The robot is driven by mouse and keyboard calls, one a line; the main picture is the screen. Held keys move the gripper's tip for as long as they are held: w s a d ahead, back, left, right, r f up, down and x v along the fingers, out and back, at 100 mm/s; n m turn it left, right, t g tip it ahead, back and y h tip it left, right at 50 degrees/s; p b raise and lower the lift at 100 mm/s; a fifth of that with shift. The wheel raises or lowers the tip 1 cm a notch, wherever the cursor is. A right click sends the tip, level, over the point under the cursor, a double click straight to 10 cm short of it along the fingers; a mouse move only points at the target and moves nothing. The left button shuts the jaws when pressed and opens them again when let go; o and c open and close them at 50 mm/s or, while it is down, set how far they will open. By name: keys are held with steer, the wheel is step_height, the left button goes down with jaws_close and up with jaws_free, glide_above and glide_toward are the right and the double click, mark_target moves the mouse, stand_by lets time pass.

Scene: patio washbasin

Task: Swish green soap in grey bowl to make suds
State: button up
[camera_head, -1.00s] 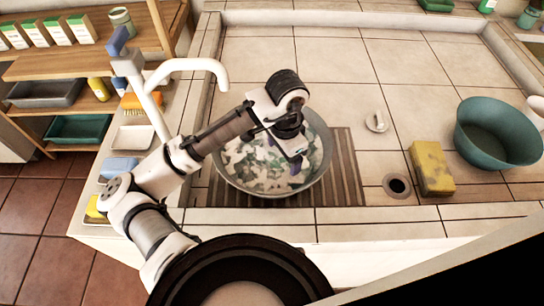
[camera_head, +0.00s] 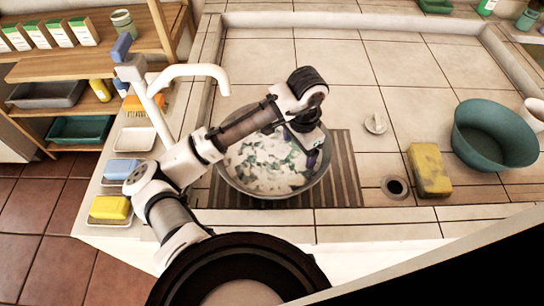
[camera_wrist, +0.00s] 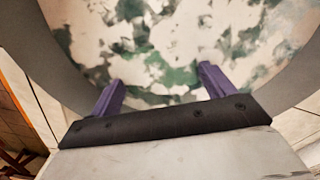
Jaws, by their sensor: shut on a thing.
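The grey bowl (camera_head: 240,186) stands on a slatted brown mat in the basin. White foam with green patches (camera_head: 262,165) covers most of its inside. My gripper (camera_head: 311,160) reaches down into the bowl near its right side. In the wrist view the two purple fingers of my gripper (camera_wrist: 160,82) stand apart, shut on the green soap. A dark green patch (camera_wrist: 178,75) shows between the fingertips, but I cannot tell the soap's outline from the green water around it. The bowl's grey wall (camera_wrist: 285,80) curves close around the fingers.
A tap (camera_head: 190,72) arches in at the left of the bowl. Yellow (camera_head: 110,208) and blue (camera_head: 122,169) bars lie on the left ledge. A drain hole (camera_head: 396,187), a yellow sponge (camera_head: 429,170) and a teal bowl (camera_head: 490,135) are at the right.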

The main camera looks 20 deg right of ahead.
steer(key=shift+s+a+b, duration=0.15)
steer(key=shift+s+a, duration=0.15)
steer(key=shift+a, duration=0.65)
steer(key=shift+s+a+b, duration=0.2)
steer(key=shift+s+a, duration=0.05)
steer(key=shift+a, duration=0.65)
steer(key=shift+s+a+b, duration=0.15)
steer(key=shift+s+a, duration=0.15)
steer(key=shift+a, duration=0.65)
steer(key=shift+w+d+p, duration=0.25)
steer(key=shift+d+p, duration=0.05)
steer(key=shift+d, duration=0.55)
steer(key=shift+w+d+p, duration=0.2)
steer(key=shift+d+p, duration=0.1)
steer(key=shift+d, duration=0.5)
step_height(320, 180, up, 7)
steer(key=p, duration=0.5)
steer(key=shift+p, duration=0.4)
steer(key=shift+r, duration=2.55)
